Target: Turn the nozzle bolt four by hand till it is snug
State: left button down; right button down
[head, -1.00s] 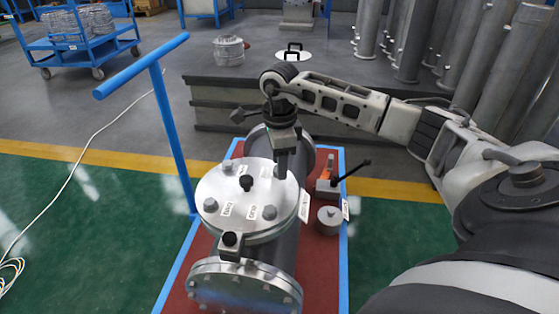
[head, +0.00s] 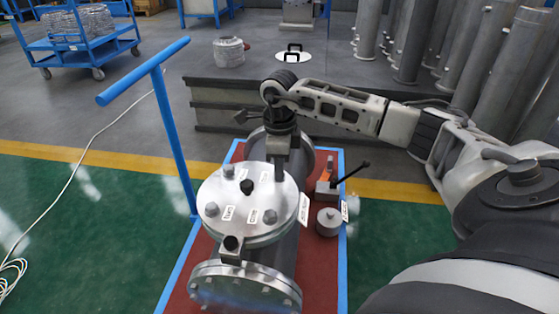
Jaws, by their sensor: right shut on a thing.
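The flanged shell (head: 286,244) lies on a red-topped cart. Its round nozzle cover (head: 245,203) faces up, with several bolts around the rim and small white labels. Bolt heads show at the left (head: 211,209), the front right (head: 270,216) and the back left (head: 229,170); a dark knob stands near the middle. My right gripper (head: 280,172) points down at the cover's back right edge, shut on a bolt there. The gripper hides that bolt, and its label is not readable. My left gripper is not in view.
The red cart (head: 325,270) has a blue frame and a tall blue handle (head: 168,125) at the left. A grey round part (head: 328,222) and a black-handled tool (head: 340,183) lie right of the shell. A low grey bench stands behind.

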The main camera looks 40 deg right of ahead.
jog(key=m, duration=0.1)
jog(key=m+p, duration=0.1)
jog(key=shift+r+m, duration=0.2)
jog(key=shift+m, duration=0.1)
jog(key=shift+m+p, duration=0.55)
jog(key=shift+m, duration=0.25)
jog(key=shift+m+p, duration=0.65)
jog(key=shift+m, duration=0.75)
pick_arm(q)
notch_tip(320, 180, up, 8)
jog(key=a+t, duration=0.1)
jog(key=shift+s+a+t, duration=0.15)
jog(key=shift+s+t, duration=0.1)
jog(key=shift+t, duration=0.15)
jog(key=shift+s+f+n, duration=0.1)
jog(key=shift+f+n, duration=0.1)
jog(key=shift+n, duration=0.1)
pick_arm(e)
jog(key=shift+w, duration=0.1)
jog(key=c, duration=1.2)
grip_release()
jog(key=shift+c, duration=0.2)
jog(key=shift+f, duration=0.1)
